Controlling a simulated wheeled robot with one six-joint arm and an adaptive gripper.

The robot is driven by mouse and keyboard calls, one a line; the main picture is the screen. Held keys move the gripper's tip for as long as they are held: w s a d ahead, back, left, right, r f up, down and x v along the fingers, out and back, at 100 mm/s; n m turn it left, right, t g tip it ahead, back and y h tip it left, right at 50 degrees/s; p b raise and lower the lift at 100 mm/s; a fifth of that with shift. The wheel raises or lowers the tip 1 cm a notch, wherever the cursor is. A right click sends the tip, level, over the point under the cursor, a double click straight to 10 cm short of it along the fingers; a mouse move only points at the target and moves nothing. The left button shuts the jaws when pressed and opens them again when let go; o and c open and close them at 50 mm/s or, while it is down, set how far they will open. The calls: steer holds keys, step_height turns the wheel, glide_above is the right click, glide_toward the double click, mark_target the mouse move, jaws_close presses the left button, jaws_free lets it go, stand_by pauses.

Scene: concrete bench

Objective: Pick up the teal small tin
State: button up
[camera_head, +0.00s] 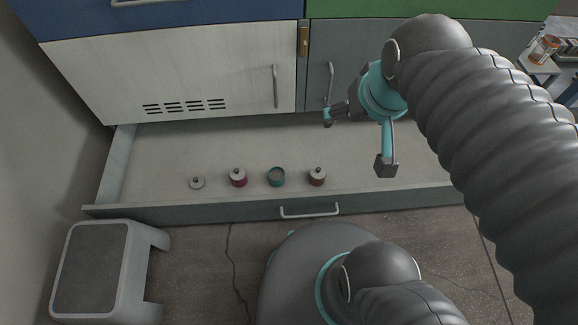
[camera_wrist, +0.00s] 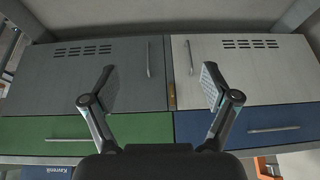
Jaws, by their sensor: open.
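The teal small tin (camera_head: 276,177) stands in the open drawer in the head view, near the drawer's front wall. Its top looks open, with the inside showing. A small grey lid with a dark knob (camera_head: 197,183) lies further left in the drawer. My gripper (camera_head: 357,142) is above the right part of the drawer, to the right of and apart from the tin. Its fingers are spread and empty. In the wrist view my gripper (camera_wrist: 160,85) also shows open, facing the cabinet fronts; the tin is not in that view.
A red lidded tin (camera_head: 238,178) stands left of the teal one and another red lidded tin (camera_head: 317,177) stands right of it. The drawer's front wall (camera_head: 240,212) has a handle. A grey step stool (camera_head: 95,270) stands at front left. The drawer's back is clear.

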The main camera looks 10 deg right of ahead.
steer(key=w+a+f+m+g+y+b, duration=0.25)
steer(key=w+f+g, duration=0.25)
steer(key=w+f, duration=0.5)
steer(key=m+g+y+b, duration=0.2)
steer(key=m+g+y, duration=0.2)
steer(key=m+y, duration=0.35)
glide_above(283, 171)
steer(key=w+d, duration=0.1)
steer(key=d, duration=0.4)
step_height(283, 171, down, 26)
steer(key=f+m, duration=0.1)
steer(key=f, duration=0.4)
steer(key=f+m+y, duration=0.1)
steer(key=f+m, duration=0.1)
steer(key=f, duration=0.2)
steer(key=f+m+y+b, duration=0.1)
steer(key=f, duration=0.4)
steer(key=shift+a+f, duration=0.3)
steer(key=shift+a, duration=0.05)
steer(key=shift+s+a+f+m+y, duration=0.1)
steer(key=shift+s+f+m+y, duration=0.05)
steer(key=shift+f+m+y, duration=0.35)
steer(key=shift+s+a+f, duration=0.1)
steer(key=shift+a+f, duration=0.15)
steer(key=shift+a, duration=0.05)
steer(key=shift+x, duration=3.4)
steer(key=c, duration=1.3)
steer(key=shift+c, duration=0.5)
